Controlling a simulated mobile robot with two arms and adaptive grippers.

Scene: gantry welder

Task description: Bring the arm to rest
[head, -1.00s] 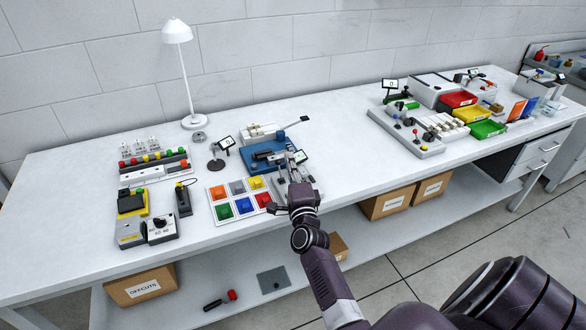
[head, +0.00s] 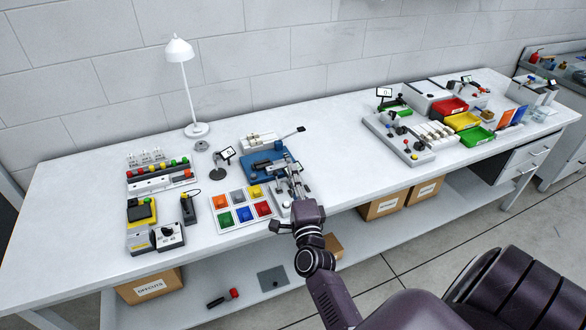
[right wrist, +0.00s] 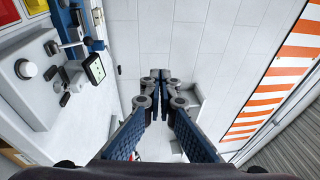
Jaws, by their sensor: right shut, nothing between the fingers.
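My right gripper (head: 295,178) is over the front middle of the workbench, with my dark arm coming up from the lower right. In the right wrist view its two fingers (right wrist: 160,76) meet at the tips, with nothing between them. Behind the gripper in the head view is a blue fixture (head: 262,163). A grey control unit (head: 281,208) sits under and beside the gripper, partly hidden by it. My left gripper is not in view.
A tray of coloured bins (head: 266,208) stands left of the gripper. A white lamp (head: 181,52) and a small display stand (head: 225,155) are farther back. The bench (head: 340,145) is clear right of the gripper. Cardboard boxes (head: 383,206) sit on the lower shelf.

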